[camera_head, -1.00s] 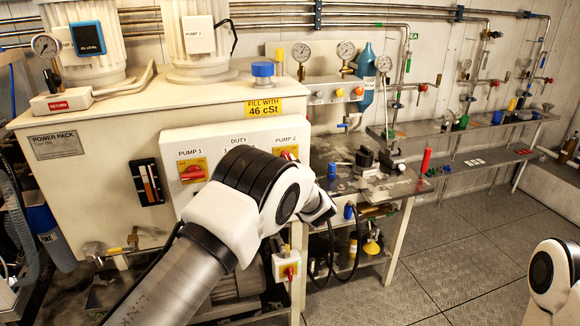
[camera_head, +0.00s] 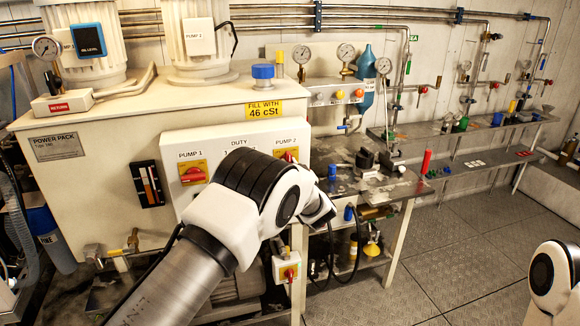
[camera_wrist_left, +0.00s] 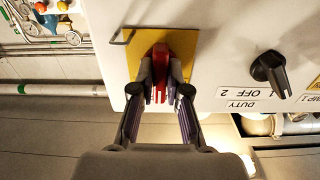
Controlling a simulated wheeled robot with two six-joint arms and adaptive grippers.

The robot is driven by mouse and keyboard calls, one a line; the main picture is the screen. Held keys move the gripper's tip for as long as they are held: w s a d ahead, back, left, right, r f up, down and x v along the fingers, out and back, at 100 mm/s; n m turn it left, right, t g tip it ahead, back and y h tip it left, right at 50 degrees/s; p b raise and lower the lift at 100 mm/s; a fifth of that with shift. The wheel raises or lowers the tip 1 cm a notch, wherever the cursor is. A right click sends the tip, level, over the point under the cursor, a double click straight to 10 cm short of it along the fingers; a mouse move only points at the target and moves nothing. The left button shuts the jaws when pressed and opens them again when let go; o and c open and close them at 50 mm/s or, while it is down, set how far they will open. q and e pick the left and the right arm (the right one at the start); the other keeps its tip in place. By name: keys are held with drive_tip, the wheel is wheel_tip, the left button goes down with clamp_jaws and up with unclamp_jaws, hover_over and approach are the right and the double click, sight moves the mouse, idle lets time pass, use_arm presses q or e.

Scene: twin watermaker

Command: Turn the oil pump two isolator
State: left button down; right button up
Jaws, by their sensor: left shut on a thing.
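The pump 2 isolator (camera_head: 289,154) is a red rotary handle on a yellow plate, at the upper right of the white control box. My arm hides most of it in the head view. In the left wrist view, which is upside down, the red handle (camera_wrist_left: 160,62) stands upright in the picture before its yellow plate (camera_wrist_left: 133,55). My left gripper (camera_wrist_left: 160,88) is shut on this handle, one finger on each side. In the head view the fingers are hidden behind my own arm. My right gripper is out of view.
The pump 1 isolator (camera_head: 193,174) is on the left of the same box. A black duty selector (camera_wrist_left: 268,72) sits beside the held handle. A smaller red switch (camera_head: 289,272) hangs below. A cluttered workbench (camera_head: 398,188) stands to the right. The floor at right is clear.

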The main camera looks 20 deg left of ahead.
use_arm(q)
drive_tip(key=c, duration=1.2)
unclamp_jaws()
drive_tip(key=shift+o, duration=0.2)
drive_tip(key=v, duration=0.7)
drive_tip(key=shift+s+d, duration=0.2)
drive_tip(key=shift+a, duration=0.1)
